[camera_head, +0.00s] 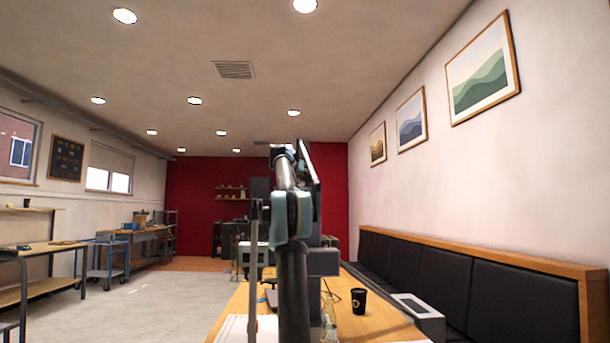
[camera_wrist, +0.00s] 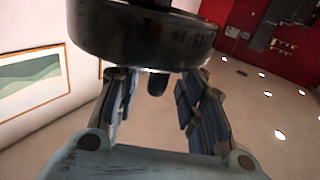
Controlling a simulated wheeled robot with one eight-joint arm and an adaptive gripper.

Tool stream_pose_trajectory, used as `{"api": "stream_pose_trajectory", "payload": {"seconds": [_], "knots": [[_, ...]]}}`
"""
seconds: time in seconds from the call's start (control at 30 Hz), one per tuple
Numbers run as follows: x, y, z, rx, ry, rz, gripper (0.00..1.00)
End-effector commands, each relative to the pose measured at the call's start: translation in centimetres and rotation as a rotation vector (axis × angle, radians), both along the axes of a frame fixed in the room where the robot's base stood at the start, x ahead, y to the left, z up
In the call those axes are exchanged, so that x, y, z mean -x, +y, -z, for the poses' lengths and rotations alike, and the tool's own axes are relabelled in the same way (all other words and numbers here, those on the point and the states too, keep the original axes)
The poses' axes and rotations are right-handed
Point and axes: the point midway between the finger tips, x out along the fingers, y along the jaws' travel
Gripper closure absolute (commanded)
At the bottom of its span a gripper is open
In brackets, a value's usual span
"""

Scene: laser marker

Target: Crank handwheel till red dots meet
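In the wrist view a black round part (camera_wrist: 140,32), which looks like the handwheel, fills the top of the picture, very close. A short dark peg (camera_wrist: 157,84), which looks like its crank handle, sticks out below the rim. My gripper (camera_wrist: 160,88) has its fingers apart, one on each side of the peg, with gaps visible. The fingertips are partly hidden by the black part, so contact there cannot be told. In the head view my raised arm hides its own end and much of the grey machine (camera_head: 323,262) behind it. No red dots show.
A wooden table (camera_head: 385,327) carries a black cup (camera_head: 359,301) and a grey box (camera_head: 415,308) right of my arm. A black padded bench (camera_head: 450,285) runs along the right wall. The floor (camera_head: 165,310) at left is open, with workbenches beyond.

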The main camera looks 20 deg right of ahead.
Motion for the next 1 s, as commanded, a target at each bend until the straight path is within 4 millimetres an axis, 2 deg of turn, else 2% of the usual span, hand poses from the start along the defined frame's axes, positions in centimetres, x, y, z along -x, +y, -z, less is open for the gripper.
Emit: {"api": "stream_pose_trajectory", "payload": {"seconds": [0.5,0.67,1.0], "knots": [[-0.68,-0.72,0.05,0.0,0.0,0.0,0.64],[-0.67,-0.71,0.04,0.0,0.0,0.0,1.0],[-0.65,-0.69,0.02,0.0,0.0,-0.017,1.0]]}}
